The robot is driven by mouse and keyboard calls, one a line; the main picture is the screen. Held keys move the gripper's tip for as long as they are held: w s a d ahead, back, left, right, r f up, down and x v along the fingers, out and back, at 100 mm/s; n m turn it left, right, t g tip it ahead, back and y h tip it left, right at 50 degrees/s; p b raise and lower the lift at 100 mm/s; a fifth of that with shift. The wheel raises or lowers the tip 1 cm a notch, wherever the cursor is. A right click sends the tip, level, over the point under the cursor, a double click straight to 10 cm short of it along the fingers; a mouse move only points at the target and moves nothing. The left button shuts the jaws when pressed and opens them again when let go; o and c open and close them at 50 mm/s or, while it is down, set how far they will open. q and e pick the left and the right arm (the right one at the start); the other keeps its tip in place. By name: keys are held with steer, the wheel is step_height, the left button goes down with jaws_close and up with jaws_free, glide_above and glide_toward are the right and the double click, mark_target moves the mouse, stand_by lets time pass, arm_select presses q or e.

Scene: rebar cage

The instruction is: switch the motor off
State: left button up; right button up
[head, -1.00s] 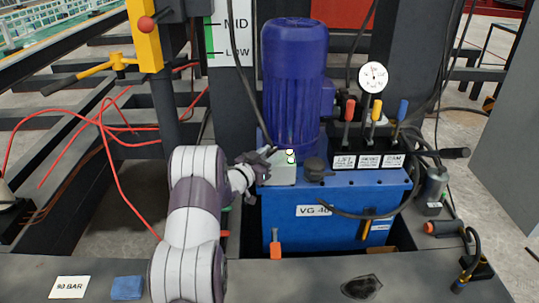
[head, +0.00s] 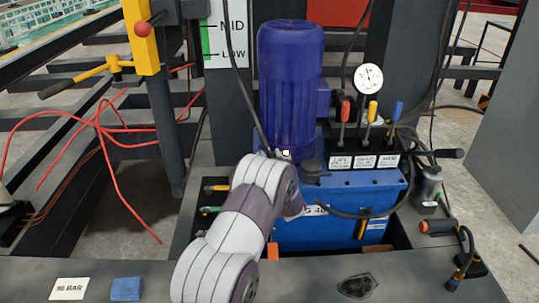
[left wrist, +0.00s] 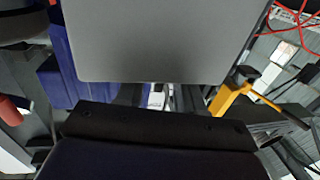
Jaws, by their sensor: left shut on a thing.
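The blue motor (head: 290,85) stands upright on the blue power unit (head: 345,185) in the head view. A small pale part of its switch (head: 286,153) shows at the motor's foot; my left arm hides most of the grey switch box. My left gripper is behind the arm in the head view. In the left wrist view its fingers (left wrist: 157,97) are close together with a small pale thing between them. A large flat grey face (left wrist: 165,40) fills the top there; I cannot tell what it is. My right gripper is not in view.
A gauge (head: 368,78) and red, yellow and blue levers (head: 372,112) stand right of the motor. A black cable hangs close to its left side. A yellow post (head: 141,40) and red hoses (head: 105,130) are left. The dark front ledge (head: 90,265) carries a blue cloth (head: 126,288).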

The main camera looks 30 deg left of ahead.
arm_select(q)
steer(key=shift+w+d+n+g+y+p, duration=0.15)
steer(key=shift+n+g+y+p, duration=0.35)
steer(key=shift+n+g+y, duration=0.6)
steer(key=shift+g, duration=0.3)
steer(key=o, duration=1)
